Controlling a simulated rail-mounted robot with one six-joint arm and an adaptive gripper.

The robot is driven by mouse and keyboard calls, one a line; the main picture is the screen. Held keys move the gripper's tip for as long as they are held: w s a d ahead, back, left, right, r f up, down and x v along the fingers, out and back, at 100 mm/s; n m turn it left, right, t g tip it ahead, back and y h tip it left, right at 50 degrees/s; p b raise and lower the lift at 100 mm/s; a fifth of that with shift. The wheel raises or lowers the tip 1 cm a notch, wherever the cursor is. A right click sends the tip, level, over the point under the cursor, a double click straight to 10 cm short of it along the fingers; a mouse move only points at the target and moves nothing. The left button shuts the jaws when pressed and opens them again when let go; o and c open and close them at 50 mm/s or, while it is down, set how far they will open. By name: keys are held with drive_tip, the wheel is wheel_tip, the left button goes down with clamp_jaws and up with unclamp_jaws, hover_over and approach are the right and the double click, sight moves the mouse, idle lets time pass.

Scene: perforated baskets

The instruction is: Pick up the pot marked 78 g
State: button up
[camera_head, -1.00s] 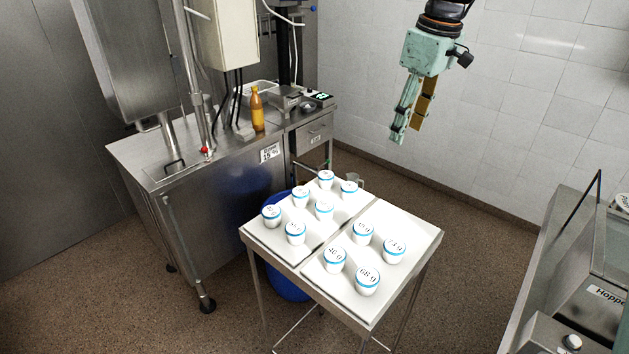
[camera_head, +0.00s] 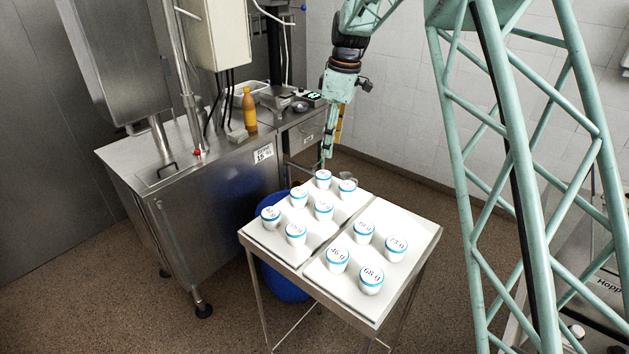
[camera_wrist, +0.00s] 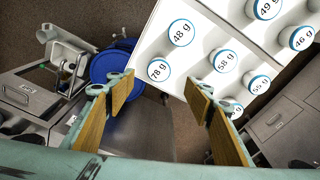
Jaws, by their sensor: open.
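The pot marked 78 g (camera_wrist: 158,69) is a white tub with a blue-rimmed white lid. In the wrist view it stands upright near the edge of a white board, beyond the gap between my fingertips. In the head view it appears to be the far-corner pot (camera_head: 323,179), though its label is too small to read there. My gripper (camera_wrist: 163,85) is open and empty. In the head view my gripper (camera_head: 329,157) hangs pointing down, just behind and above that corner pot. I see no contact.
The 48 g pot (camera_wrist: 181,32) and 58 g pot (camera_wrist: 224,60) stand close by. Several more pots, including 46 g (camera_head: 336,260) and 68 g (camera_head: 371,280), fill the table (camera_head: 380,316). A blue bin (camera_head: 285,281) is partly under it. A steel machine (camera_head: 215,215) stands behind left.

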sight(324, 174)
drive_tip(key=shift+w+a+f, duration=0.2)
drive_tip(key=shift+a+f, duration=0.15)
drive_tip(key=shift+a, duration=0.05)
drive_tip(key=shift+f, duration=0.1)
drive_tip(key=shift+w+a+f, duration=0.1)
drive_tip(key=shift+a+f, duration=0.05)
drive_tip(key=shift+f, duration=1.25)
drive_tip(key=shift+s+a+f, duration=0.1)
drive_tip(key=shift+a+f, duration=0.1)
drive_tip(key=shift+f, duration=1.2)
drive_tip(key=shift+w+a+f, duration=0.1)
drive_tip(key=shift+a+f, duration=0.05)
drive_tip(key=shift+f, duration=1.25)
drive_tip(key=shift+a+f, duration=0.15)
drive_tip(key=shift+f, duration=1.15)
drive_tip(key=shift+a+f, duration=0.1)
drive_tip(key=shift+f, duration=1.2)
drive_tip(key=shift+c, duration=0.7)
drive_tip(key=c, duration=0.8)
